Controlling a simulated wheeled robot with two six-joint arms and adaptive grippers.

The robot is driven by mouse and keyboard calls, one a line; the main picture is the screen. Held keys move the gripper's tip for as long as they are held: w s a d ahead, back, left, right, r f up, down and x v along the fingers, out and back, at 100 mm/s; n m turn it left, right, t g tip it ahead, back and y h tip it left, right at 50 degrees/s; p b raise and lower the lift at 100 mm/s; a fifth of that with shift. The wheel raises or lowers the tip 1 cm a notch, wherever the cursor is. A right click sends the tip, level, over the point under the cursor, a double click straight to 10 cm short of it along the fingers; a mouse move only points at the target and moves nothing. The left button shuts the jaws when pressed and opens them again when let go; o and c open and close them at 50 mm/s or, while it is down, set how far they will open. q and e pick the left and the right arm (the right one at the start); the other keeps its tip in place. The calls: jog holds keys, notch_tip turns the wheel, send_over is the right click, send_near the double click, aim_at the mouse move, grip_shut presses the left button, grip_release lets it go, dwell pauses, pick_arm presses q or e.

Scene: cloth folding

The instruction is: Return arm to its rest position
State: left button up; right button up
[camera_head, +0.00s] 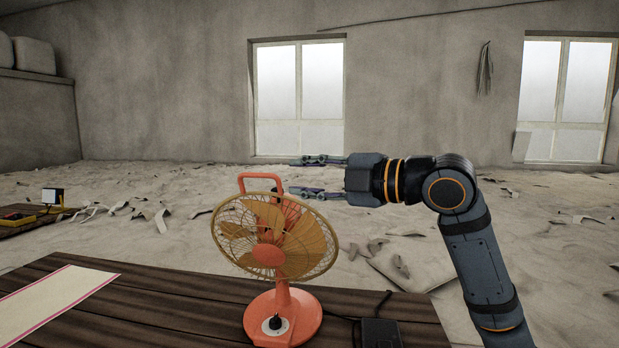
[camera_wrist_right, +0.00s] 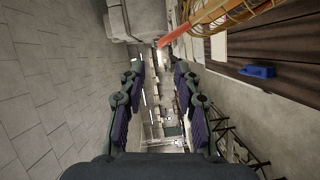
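My right gripper (camera_head: 318,176) is raised in the air in the head view, just behind and above the orange fan, pointing left. Its fingers are spread apart and nothing is between them. The right wrist view also shows both fingers (camera_wrist_right: 160,95) apart and empty. A pale cloth with a red edge (camera_head: 45,300) lies flat on the dark wooden table (camera_head: 180,295) at the left. My left gripper is in neither view.
An orange fan (camera_head: 268,257) stands on the table near my right arm. A dark box (camera_head: 380,333) with a cable is right of its base. A blue object (camera_wrist_right: 257,71) lies on the table in the wrist view. Debris (camera_head: 400,262) litters the floor behind.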

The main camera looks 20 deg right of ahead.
jog(key=shift+s+d, duration=0.1)
jog(key=shift+s, duration=0.2)
jog(key=shift+r, duration=0.1)
